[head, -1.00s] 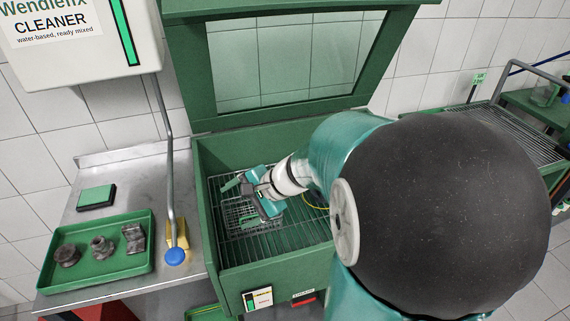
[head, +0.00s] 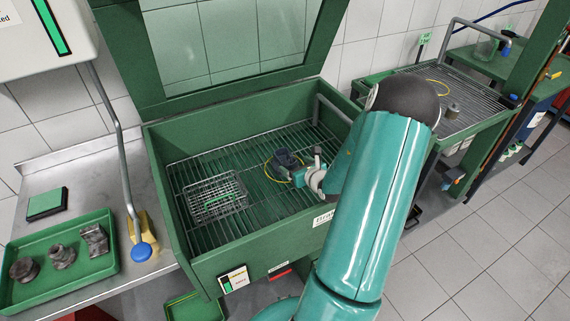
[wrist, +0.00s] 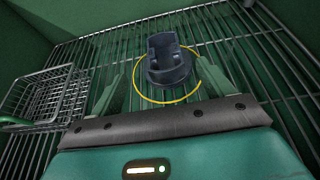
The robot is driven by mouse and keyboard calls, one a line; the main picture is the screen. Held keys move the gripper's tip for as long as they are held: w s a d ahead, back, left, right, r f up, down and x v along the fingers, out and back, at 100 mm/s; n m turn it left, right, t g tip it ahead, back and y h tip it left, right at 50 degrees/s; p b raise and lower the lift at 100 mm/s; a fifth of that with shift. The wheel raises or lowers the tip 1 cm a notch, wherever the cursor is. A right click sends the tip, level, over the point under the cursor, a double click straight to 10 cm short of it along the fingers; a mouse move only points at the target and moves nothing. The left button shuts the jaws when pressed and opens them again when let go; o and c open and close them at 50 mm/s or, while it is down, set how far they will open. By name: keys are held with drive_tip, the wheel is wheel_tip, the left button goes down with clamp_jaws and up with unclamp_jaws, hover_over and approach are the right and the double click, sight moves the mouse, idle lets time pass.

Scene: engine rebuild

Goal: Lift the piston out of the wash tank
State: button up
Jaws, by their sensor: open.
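The piston (head: 285,159), dark blue-grey, stands on the wire grate inside the green wash tank (head: 222,270). In the wrist view the piston (wrist: 168,66) is near the top middle, with a thin yellow ring (wrist: 138,88) lying around it on the grate. My gripper (wrist: 165,74) is open, with one green finger to the left of the piston and one to the right. No contact with the piston shows. In the head view my gripper (head: 297,172) is low in the tank beside the piston, and my wrist partly hides this.
A wire basket (head: 214,195) stands on the grate left of the piston. The tank's windowed lid (head: 120,60) is raised. A green tray (head: 60,285) of metal parts lies on the left bench. A drain rack (head: 470,105) stands to the right.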

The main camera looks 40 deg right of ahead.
sight(280, 152)
drive_tip(key=x, duration=0.4)
drive_tip(key=shift+w, duration=0.2)
drive_tip(key=x, duration=0.5)
drive_tip(key=shift+w+d+f, duration=0.2)
drive_tip(key=shift+d+f, duration=0.05)
drive_tip(key=shift+d, duration=0.1)
drive_tip(key=c, duration=1.5)
drive_tip(key=shift+r, duration=0.1)
drive_tip(key=shift+r, duration=0.1)
